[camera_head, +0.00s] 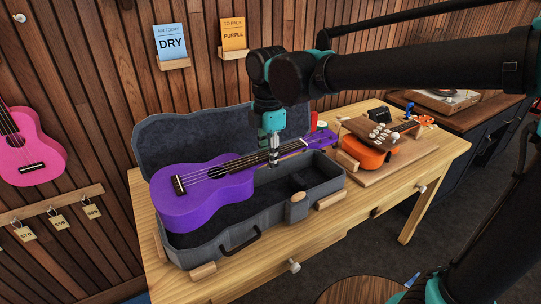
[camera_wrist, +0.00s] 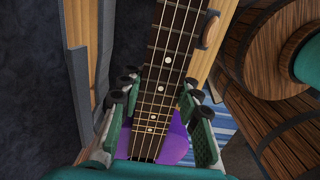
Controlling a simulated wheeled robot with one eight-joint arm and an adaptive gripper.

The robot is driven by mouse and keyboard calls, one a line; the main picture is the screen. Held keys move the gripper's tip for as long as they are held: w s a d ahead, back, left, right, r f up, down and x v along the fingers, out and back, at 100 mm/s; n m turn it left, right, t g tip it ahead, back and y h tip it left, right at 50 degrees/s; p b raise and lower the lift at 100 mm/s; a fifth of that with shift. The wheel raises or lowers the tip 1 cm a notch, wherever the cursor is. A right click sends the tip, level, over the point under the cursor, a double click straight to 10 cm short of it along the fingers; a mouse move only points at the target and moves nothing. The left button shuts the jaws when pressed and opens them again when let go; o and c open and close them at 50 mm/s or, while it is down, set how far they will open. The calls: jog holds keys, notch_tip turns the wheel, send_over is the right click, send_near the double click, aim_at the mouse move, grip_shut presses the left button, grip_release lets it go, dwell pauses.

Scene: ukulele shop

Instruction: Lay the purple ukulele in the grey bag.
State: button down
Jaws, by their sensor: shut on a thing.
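The purple ukulele (camera_head: 205,196) is face up over the open grey bag (camera_head: 240,238), its body at the left end and its neck slanting up to the right. The bag is a stiff, dark-lined case with its lid standing open behind. My gripper (camera_head: 273,157) points down and is shut on the neck. In the wrist view, the fretted neck (camera_wrist: 165,80) runs between my fingers (camera_wrist: 160,92), with part of the purple body (camera_wrist: 180,140) below. The body covers much of the bag's left part. I cannot tell whether it touches the bag's floor or rim.
The bag lies on a wooden workbench (camera_head: 335,222) with wooden blocks (camera_head: 331,199) around it. An orange instrument (camera_head: 368,157) lies on a board to the right. A pink ukulele (camera_head: 25,150) hangs on the left wall. A round wooden top (camera_head: 362,290) stands in front.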

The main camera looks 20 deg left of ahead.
jog(key=f, duration=0.1)
jog(key=w+a+f, duration=0.2)
jog(key=f, duration=0.1)
jog(key=shift+a, duration=0.2)
jog(key=shift+f, duration=0.1)
dwell(0.4)
jog(key=shift+f, duration=2.85)
jog(key=shift+f, duration=2.15)
jog(key=c, duration=1)
grip_release()
